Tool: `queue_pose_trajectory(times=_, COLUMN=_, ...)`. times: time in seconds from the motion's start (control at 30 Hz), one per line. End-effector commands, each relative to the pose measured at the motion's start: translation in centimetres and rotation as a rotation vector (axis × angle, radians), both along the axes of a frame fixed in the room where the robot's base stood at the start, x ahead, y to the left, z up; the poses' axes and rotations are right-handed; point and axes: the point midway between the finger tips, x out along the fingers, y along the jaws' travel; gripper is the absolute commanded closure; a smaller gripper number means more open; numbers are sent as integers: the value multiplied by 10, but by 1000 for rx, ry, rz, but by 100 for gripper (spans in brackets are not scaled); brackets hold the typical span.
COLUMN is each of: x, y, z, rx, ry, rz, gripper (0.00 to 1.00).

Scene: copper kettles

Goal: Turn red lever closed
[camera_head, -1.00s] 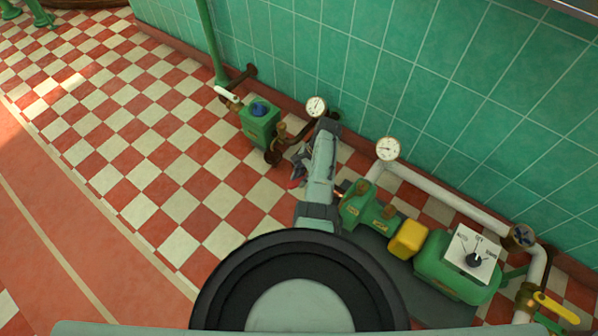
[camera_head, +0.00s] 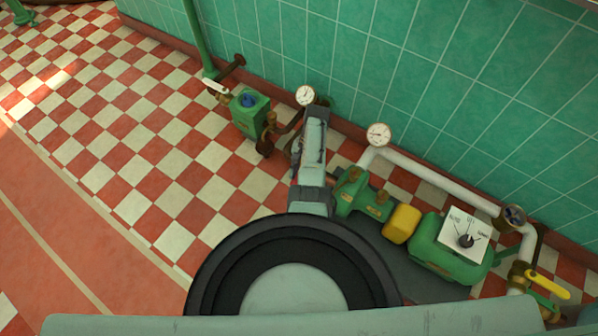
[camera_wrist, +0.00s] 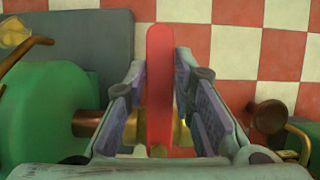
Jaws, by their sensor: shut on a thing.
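The red lever (camera_wrist: 159,50) stands out as a long, rounded red bar in the middle of the wrist view. It runs up between the two ridged grey-purple fingers of my gripper (camera_wrist: 162,100), which is shut on it. Brass-coloured fittings show low beside the lever. In the head view, my arm covers the lever and most of my gripper.
A green box (camera_head: 249,112) and gauges stand along the tiled wall. A yellow lever (camera_head: 547,285) is at far right. Checkered floor is open at left.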

Motion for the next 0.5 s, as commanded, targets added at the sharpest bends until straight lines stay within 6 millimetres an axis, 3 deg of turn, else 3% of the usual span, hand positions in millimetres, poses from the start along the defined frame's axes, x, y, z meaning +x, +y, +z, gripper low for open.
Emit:
queue_pose_trajectory(times=0.27, x=-1, y=-1, z=-1, rx=-3, ry=3, rz=5, gripper=100)
queue_pose_trajectory(times=0.3, x=-1, y=-1, z=-1, rx=-3, ry=3, rz=5, gripper=74)
queue_pose_trajectory(times=0.5, x=-1, y=-1, z=-1, rx=-2, ry=3, rz=2, gripper=61)
